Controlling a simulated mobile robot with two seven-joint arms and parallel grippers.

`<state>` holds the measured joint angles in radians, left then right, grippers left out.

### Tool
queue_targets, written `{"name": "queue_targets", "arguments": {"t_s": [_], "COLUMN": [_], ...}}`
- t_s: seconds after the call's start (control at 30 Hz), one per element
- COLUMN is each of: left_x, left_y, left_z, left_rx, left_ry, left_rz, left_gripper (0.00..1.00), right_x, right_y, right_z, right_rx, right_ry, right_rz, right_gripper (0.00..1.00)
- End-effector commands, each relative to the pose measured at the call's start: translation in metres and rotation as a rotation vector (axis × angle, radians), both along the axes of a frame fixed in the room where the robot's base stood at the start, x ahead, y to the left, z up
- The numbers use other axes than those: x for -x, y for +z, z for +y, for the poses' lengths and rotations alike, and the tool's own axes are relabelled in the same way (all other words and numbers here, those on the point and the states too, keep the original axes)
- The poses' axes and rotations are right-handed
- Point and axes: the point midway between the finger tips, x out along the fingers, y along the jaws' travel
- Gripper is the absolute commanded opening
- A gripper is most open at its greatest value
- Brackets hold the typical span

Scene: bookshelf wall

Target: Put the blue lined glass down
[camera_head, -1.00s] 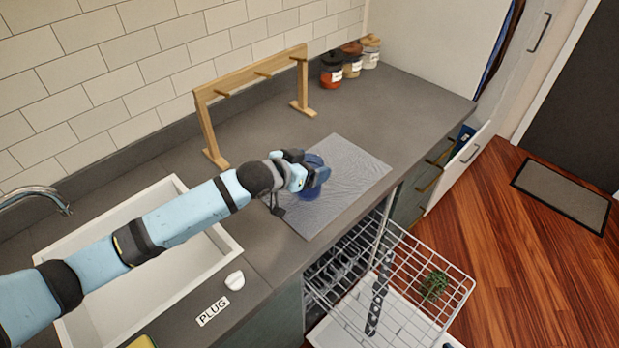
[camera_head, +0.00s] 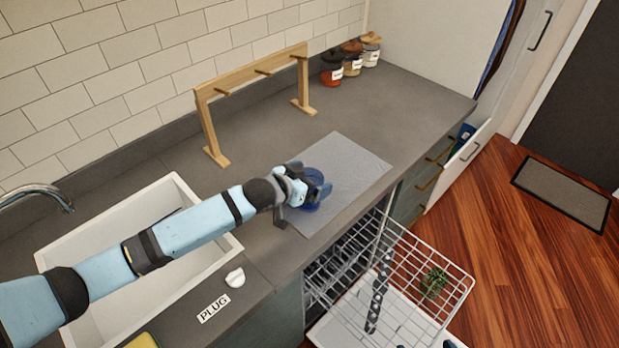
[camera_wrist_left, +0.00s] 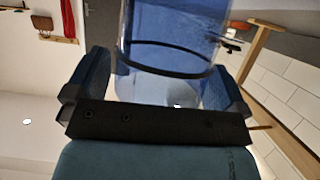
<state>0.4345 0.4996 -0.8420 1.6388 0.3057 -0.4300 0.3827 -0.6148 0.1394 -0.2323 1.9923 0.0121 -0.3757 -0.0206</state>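The blue lined glass (camera_head: 312,190) is over the grey mat (camera_head: 345,165) on the counter, near the mat's left side. It is see-through blue with a dark line around it, as the left wrist view (camera_wrist_left: 170,35) shows. My left gripper (camera_head: 311,184) has its two blue fingers on either side of the glass; in the left wrist view (camera_wrist_left: 158,85) they appear to press against it. The arm hides part of the glass, and I cannot tell whether its base touches the mat. My right gripper is not in view.
A wooden rack (camera_head: 255,80) stands behind the mat, with jars (camera_head: 350,62) to its right. A white sink (camera_head: 185,190) is at the left, near a PLUG label (camera_head: 213,309). An open dishwasher rack (camera_head: 425,280) juts out below the counter edge. The mat's right part is clear.

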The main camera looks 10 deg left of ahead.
Motion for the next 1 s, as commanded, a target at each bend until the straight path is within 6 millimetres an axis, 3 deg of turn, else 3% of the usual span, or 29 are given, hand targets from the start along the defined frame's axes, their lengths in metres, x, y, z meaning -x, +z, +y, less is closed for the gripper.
{"name": "queue_targets", "arguments": {"t_s": [0.27, 0.7, 1.0], "left_x": [0.004, 0.07, 0.091], "left_y": [0.004, 0.037, 0.049], "left_z": [0.003, 0.049, 0.063], "left_rx": [-0.001, -0.002, -0.001], "left_ry": [0.0, -0.001, 0.0], "left_rz": [0.001, 0.0, 0.001], "left_gripper": [1.0, 1.0, 1.0], "right_x": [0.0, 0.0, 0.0], "right_y": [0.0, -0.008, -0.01], "right_z": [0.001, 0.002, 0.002], "right_rx": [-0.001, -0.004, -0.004], "right_ry": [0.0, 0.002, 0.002], "right_rz": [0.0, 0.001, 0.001], "right_gripper": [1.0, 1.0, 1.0]}}
